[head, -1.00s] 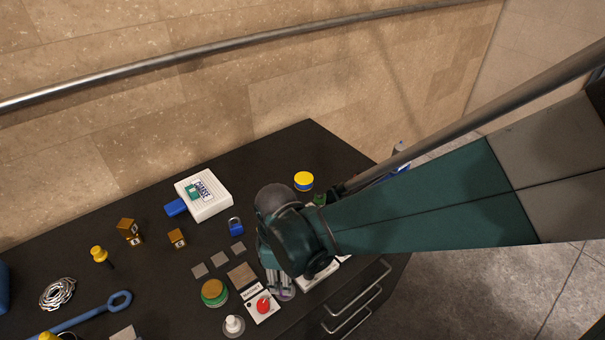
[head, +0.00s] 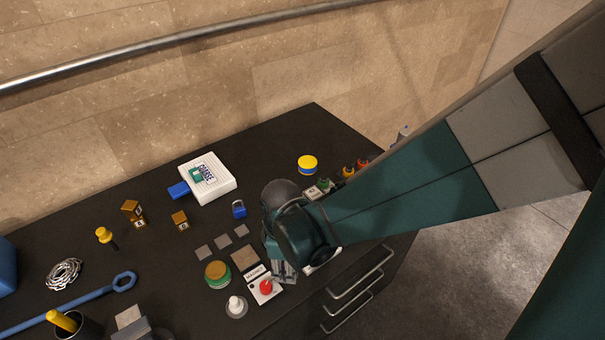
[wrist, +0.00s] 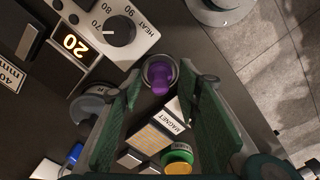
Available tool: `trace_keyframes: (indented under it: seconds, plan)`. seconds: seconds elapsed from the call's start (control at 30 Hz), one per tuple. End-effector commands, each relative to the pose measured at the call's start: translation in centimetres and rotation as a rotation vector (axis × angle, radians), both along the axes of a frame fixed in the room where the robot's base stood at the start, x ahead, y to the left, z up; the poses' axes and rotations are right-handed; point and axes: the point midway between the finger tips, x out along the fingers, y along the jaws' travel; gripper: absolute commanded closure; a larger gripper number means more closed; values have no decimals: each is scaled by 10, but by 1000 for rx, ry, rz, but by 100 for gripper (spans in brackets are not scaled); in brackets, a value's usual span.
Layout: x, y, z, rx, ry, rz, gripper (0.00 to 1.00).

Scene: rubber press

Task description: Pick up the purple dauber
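The purple dauber (wrist: 160,76) stands in the wrist view, its rounded purple top rising from a round base. My gripper (wrist: 172,84) is open, with one green finger on either side of the view. The dauber shows in the gap between the fingertips, nearer the left one. I cannot tell whether either finger touches it. In the head view my gripper (head: 284,272) points down near the front edge of the bench, and my arm hides the dauber there.
A heater box with a dial (wrist: 118,32) stands close to the dauber. A magnet label (wrist: 174,117) and a green-and-orange jar (wrist: 177,158) lie nearby. A red-topped item (head: 265,287) and a white-knobbed item (head: 235,306) stand left of my gripper.

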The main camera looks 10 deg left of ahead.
Motion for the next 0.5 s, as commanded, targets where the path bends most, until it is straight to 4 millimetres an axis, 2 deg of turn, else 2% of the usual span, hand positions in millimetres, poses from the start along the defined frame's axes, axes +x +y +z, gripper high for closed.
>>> trace_keyframes:
  seconds: [0.13,0.4,0.5]
  plan:
    - [0,0,0,0,0,0,66]
    - [0,0,0,0,0,0,99]
    - [0,0,0,0,0,0,99]
